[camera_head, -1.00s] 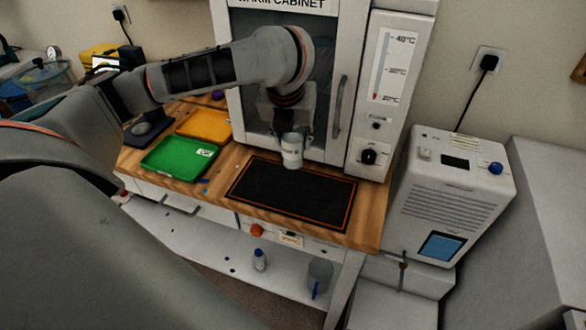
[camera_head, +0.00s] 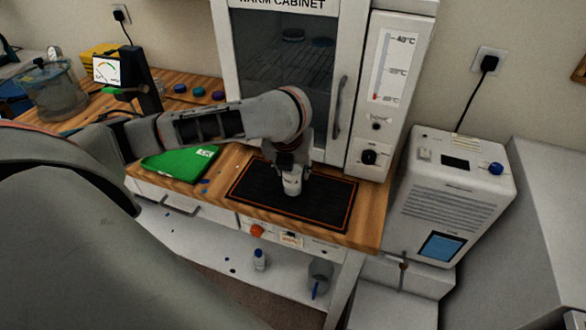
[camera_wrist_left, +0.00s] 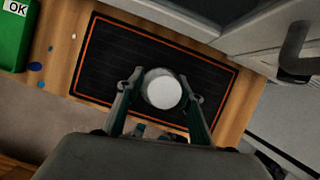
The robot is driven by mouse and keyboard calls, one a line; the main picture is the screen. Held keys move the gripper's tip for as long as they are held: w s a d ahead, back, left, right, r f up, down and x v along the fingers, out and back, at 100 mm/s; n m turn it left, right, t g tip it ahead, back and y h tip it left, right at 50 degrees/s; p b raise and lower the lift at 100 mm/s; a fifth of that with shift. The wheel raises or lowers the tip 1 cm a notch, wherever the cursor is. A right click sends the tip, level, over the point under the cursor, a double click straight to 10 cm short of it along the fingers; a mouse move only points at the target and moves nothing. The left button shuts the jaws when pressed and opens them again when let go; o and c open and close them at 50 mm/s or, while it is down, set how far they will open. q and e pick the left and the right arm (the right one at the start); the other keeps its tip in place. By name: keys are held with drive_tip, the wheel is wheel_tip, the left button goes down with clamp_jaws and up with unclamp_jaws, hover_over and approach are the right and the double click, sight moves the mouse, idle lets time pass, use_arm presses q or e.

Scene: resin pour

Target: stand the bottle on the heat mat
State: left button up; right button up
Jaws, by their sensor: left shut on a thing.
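The white bottle (camera_head: 292,185) is in my left gripper (camera_head: 291,172), over the black heat mat with an orange border (camera_head: 325,203). In the left wrist view the bottle's round white top (camera_wrist_left: 164,92) sits between the two fingers of the left gripper (camera_wrist_left: 160,90), with the mat (camera_wrist_left: 110,60) below it. The bottle looks upright. I cannot tell whether its base touches the mat. My right gripper is not in view.
The warm cabinet (camera_head: 350,100) stands closed right behind the mat. A green tray (camera_head: 180,163) lies to the left, with blue spots on the wood beside it. A white machine (camera_head: 450,195) stands to the right.

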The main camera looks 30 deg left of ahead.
use_arm(q)
drive_tip(key=o, duration=1.2)
drive_tip(key=shift+f, duration=0.1)
drive_tip(key=shift+s+d+r, duration=0.1)
drive_tip(key=shift+r, duration=0.5)
drive_tip(key=v, duration=1.1)
drive_tip(key=shift+s, duration=0.1)
